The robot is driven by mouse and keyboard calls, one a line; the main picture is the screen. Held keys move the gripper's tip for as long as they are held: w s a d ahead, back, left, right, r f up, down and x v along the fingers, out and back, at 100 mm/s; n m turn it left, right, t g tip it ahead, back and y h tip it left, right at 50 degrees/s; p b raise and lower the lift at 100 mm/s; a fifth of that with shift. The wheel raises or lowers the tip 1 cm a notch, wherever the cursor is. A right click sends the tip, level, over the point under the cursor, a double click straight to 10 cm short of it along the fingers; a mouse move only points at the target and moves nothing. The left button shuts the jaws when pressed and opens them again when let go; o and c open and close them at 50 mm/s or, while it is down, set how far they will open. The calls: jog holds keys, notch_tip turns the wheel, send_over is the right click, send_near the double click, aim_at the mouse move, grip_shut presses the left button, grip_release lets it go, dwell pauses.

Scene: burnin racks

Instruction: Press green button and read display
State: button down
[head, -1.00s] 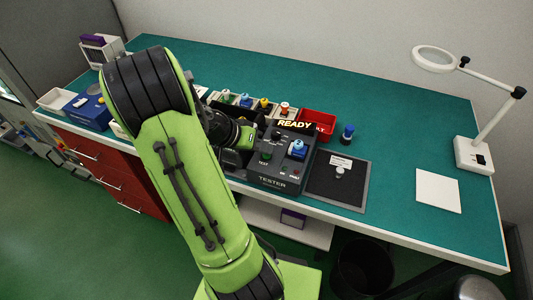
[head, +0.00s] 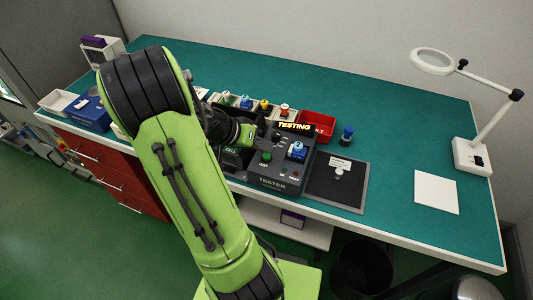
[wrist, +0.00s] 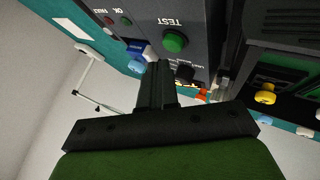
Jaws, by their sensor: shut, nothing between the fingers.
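The tester (head: 272,181) is a dark box on the bench with a display (head: 294,127) that reads "TESTING" in yellow letters. Its green button (head: 265,157) sits on the top panel. In the wrist view the green button (wrist: 174,41) shows beside the word "TEST", just past my fingertips and uncovered. A blue-and-white piece (head: 297,149) sits on the tester right of the button. My gripper (wrist: 157,68) is shut and empty, its fingers apart from the button in the wrist view. In the head view my arm partly hides the gripper near the tester's left side.
A red bin (head: 317,126) stands behind the tester. A dark mat (head: 334,187) with a small piece lies to its right. Several coloured-topped pieces stand in a row behind. A magnifier lamp (head: 470,157) and white sheet (head: 436,192) are at the right.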

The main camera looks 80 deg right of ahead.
aim_at(263, 156)
notch_tip(263, 156, up, 5)
jog(key=p, duration=0.4)
jog(key=shift+r, duration=0.1)
dwell(0.8)
